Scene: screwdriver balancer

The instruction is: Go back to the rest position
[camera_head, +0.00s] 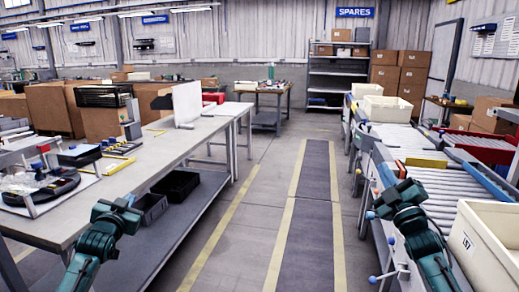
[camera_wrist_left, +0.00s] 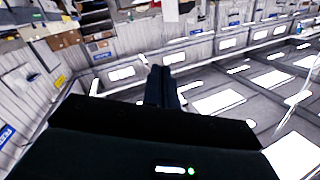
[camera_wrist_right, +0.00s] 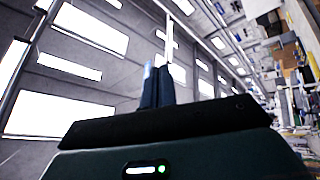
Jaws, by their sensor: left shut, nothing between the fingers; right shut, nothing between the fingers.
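My left gripper (camera_head: 128,200) is raised at the lower left in the head view, in front of the workbench's near edge. In the left wrist view its fingers (camera_wrist_left: 162,88) are together with nothing between them. My right gripper (camera_head: 387,176) is raised at the right in the head view, in front of the roller conveyor. In the right wrist view its fingers (camera_wrist_right: 158,88) are also together and empty. Both wrist views look up toward the walls and ceiling lights. Neither gripper shows contact with any object.
A long workbench (camera_head: 160,165) with tools and a white panel (camera_head: 187,102) stands at the left. A roller conveyor (camera_head: 440,185) with cream bins (camera_head: 388,108) runs along the right, one bin (camera_head: 485,235) close to my right arm. The floor aisle (camera_head: 312,190) between them is clear.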

